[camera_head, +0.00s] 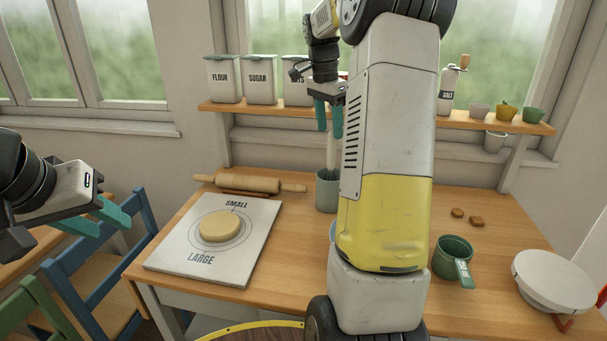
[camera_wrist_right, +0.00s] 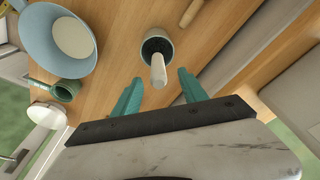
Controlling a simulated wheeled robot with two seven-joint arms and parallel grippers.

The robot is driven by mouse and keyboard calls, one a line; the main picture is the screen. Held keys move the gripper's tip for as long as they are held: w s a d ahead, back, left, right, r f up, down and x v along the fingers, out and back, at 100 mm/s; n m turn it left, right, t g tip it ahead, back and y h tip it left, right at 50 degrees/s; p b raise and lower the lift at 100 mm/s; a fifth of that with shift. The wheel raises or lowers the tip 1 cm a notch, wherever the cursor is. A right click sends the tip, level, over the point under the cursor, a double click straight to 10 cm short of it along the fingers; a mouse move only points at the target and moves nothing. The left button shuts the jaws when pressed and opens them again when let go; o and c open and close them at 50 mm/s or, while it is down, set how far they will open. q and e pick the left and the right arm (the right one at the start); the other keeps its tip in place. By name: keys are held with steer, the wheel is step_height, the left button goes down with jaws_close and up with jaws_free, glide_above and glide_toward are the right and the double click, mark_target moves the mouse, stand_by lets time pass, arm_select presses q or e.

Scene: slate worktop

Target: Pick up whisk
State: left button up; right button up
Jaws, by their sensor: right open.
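The whisk (camera_head: 331,152) stands upright in a grey-green pot (camera_head: 327,191) at the back of the worktop. Only its pale handle shows clearly; its lower end is hidden inside the pot. My right gripper (camera_head: 329,124) is open above the pot, fingers pointing down, near the top of the handle. In the right wrist view the whisk handle (camera_wrist_right: 158,72) rises from the pot (camera_wrist_right: 156,42) between the two teal fingers of my right gripper (camera_wrist_right: 160,78), with space on both sides. My left gripper (camera_head: 112,226) is open and empty at the left, away from the worktop objects.
A board (camera_head: 170,255) with dough (camera_head: 221,225) and a rolling pin (camera_head: 247,184) lie left of the pot. A green measuring cup (camera_head: 452,257) and white scale (camera_head: 556,279) stand right. A shelf (camera_head: 270,112) with canisters runs behind. A blue bowl (camera_wrist_right: 57,42) is near the pot.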

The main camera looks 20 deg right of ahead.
mark_target(333, 150)
steer(key=f, duration=0.2)
steer(key=d+f, duration=0.1)
steer(key=f, duration=0.5)
steer(key=shift+d, duration=0.2)
steer(key=shift+r, duration=0.1)
jaws_close()
